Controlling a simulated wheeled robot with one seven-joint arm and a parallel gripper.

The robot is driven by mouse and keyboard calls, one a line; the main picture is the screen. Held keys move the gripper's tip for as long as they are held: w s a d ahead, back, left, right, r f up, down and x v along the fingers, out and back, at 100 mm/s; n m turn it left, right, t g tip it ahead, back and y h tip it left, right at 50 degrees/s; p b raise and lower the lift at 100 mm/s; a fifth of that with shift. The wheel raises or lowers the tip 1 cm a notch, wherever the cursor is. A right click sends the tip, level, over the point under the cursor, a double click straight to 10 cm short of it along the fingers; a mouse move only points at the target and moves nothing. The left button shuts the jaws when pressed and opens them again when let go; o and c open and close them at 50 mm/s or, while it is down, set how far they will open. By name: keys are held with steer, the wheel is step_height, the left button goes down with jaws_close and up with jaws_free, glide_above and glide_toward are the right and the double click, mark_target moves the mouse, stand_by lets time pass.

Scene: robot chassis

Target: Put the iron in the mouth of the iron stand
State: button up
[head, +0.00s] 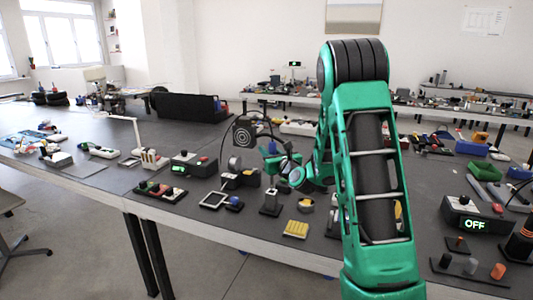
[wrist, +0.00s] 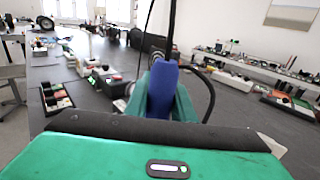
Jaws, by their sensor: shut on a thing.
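My gripper (head: 271,160) is beyond my forearm in the head view, above the middle of the table. In the wrist view my gripper (wrist: 170,95) has its green fingers closed around the blue handle of the iron (wrist: 162,88). A dark cord rises from behind the handle. The iron's tip is hidden in both views. A dark stand with a grey ring-like part, seemingly the iron stand (head: 240,178), is just left of my gripper in the head view. I cannot tell whether the iron touches it.
A black box with a green display (head: 190,164) stands left of the stand. A black box reading OFF (head: 474,215) is at the right. Loose cord loops above the table.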

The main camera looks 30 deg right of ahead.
step_height(320, 180, down, 8)
stand_by(3.5)
steer(key=o, duration=1)
steer(key=shift+o, duration=0.2)
steer(key=shift+s+a+f, duration=0.1)
steer(key=shift+s+f, duration=0.05)
steer(key=shift+s, duration=2.35)
steer(key=shift+s+a, duration=0.25)
steer(key=shift+s, duration=1.1)
steer(key=shift+s+a, duration=0.2)
steer(key=shift+s, duration=1.15)
